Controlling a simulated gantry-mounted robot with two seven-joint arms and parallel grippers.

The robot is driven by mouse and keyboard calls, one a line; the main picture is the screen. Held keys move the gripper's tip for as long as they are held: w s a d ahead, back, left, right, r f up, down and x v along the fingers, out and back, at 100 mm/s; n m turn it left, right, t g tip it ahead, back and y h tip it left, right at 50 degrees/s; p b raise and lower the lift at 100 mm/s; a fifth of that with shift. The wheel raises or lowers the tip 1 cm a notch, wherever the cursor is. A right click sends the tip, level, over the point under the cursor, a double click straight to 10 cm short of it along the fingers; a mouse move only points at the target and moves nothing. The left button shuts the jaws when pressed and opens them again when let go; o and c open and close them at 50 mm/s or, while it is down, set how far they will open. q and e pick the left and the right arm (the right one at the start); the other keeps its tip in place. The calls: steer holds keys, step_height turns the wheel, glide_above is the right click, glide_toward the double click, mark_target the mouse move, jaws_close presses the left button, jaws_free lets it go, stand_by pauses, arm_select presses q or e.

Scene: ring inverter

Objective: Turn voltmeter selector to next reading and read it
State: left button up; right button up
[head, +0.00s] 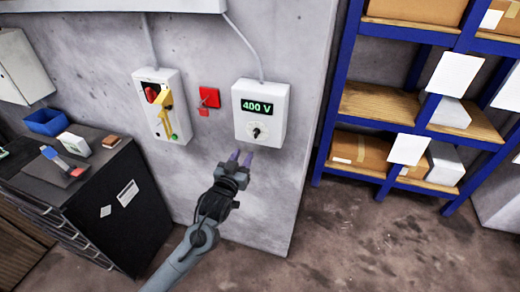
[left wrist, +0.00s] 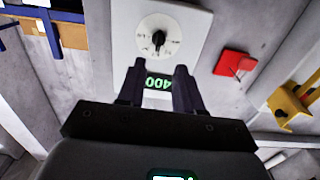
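The white voltmeter box (head: 261,113) hangs on the grey wall, and its green display (head: 257,107) reads 400 V. Below the display is the round selector dial with a black knob (head: 257,132). In the left wrist view the box appears upside down, with the knob (left wrist: 158,40) on its pale dial and the display (left wrist: 158,82) partly hidden by the fingers. My left gripper (head: 241,157) is below and slightly left of the box, its two fingers apart with nothing between them. It does not appear to touch the knob. My right gripper is not in view.
A yellow-handled switch box (head: 157,106) and a red wall plate (head: 209,97) are left of the voltmeter. A black cabinet (head: 130,215) with small items stands at left. A blue shelf rack (head: 342,95) with boxes stands at right.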

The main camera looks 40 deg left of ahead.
mark_target(255, 134)
arm_select(q)
steer(key=x, duration=1.1)
steer(key=shift+w+d+r, duration=0.1)
steer(key=shift+r, duration=0.2)
steer(key=shift+c, duration=0.4)
jaws_close()
steer(key=shift+r+p, duration=0.1)
steer(key=shift+p, duration=0.3)
